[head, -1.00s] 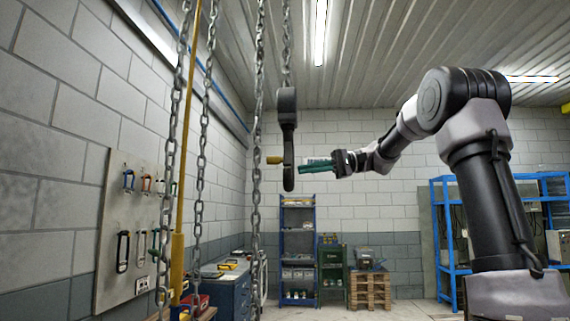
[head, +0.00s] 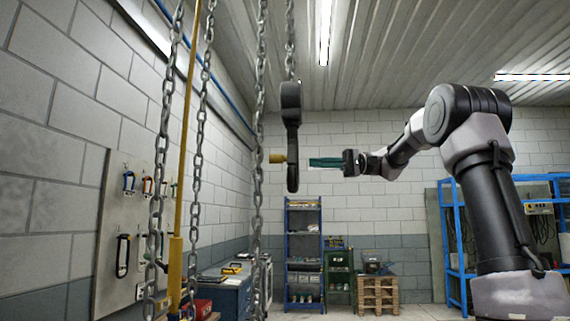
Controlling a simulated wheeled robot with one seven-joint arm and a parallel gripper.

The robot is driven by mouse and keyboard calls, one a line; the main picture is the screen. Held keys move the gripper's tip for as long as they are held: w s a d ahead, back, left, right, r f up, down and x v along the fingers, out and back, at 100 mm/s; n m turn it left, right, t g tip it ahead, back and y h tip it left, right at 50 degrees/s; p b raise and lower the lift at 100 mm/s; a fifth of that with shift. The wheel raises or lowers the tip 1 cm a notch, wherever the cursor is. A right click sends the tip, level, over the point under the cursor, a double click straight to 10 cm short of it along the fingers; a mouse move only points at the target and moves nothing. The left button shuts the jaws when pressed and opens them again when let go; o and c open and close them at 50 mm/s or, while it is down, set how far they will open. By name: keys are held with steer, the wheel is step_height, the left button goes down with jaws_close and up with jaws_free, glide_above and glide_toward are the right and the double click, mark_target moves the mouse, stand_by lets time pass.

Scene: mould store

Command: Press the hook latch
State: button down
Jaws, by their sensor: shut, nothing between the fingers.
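The dark crane hook (head: 292,130) hangs from a chain left of centre. A short yellow-brown latch piece (head: 277,157) sticks out from its left side at mid-height. My gripper (head: 312,162), with green fingers, points left toward the hook from the right at about the latch's height. Its fingers are shut and empty. A small gap shows between the fingertips and the hook's right side in this view. The depth between them is hard to tell. The part of the latch behind the hook's body is hidden.
Several chains (head: 259,130) hang left of the hook, beside a yellow post (head: 176,255). A board with shackles (head: 128,230) is on the left wall. Shelves (head: 303,250), pallets (head: 378,294) and a blue rack (head: 455,250) stand at the back. Air right of the hook is clear apart from my arm.

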steer(key=a, duration=1)
steer(key=shift+s, duration=0.3)
